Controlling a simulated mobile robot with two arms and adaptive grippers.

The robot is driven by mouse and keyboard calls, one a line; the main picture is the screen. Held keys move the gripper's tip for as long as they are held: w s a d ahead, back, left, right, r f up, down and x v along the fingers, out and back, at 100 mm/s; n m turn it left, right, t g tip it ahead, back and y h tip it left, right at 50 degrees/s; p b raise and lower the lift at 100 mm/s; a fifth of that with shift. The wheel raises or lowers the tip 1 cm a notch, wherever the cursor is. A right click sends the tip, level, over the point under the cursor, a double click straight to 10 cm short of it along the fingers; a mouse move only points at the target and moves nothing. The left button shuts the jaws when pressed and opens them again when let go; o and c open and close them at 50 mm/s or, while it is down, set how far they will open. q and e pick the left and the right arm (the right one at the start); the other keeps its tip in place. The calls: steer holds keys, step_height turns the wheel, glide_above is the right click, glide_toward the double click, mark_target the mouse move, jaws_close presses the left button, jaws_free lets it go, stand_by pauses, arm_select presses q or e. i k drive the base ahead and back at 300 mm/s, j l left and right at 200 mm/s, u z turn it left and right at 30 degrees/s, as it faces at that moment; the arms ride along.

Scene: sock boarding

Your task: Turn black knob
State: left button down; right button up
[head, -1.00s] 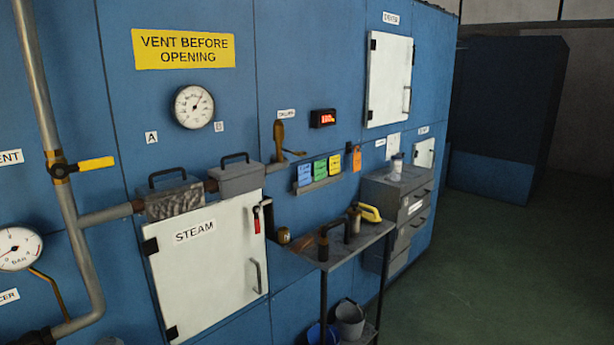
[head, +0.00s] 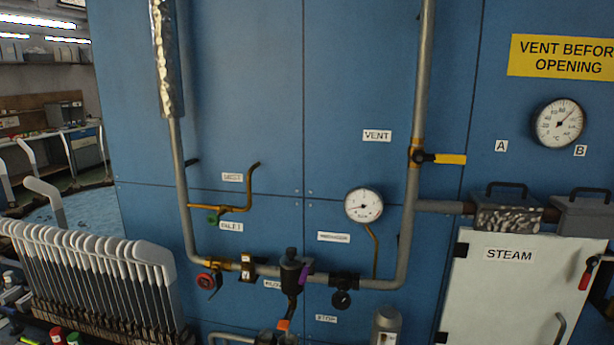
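I cannot tell which of these black parts the task means. Neither of my grippers shows in the head view.
A red handwheel (head: 207,281) and a yellow-handled vent valve (head: 438,158) sit on the pipes. A round gauge (head: 363,205) is above. The white steam door (head: 515,290) is at right. A rack of white boards (head: 90,265) stands at left.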

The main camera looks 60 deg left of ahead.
mark_target(340, 301)
steer(key=u, duration=1.95)
steer(key=k, duration=0.15)
steer(key=l+u, duration=0.05)
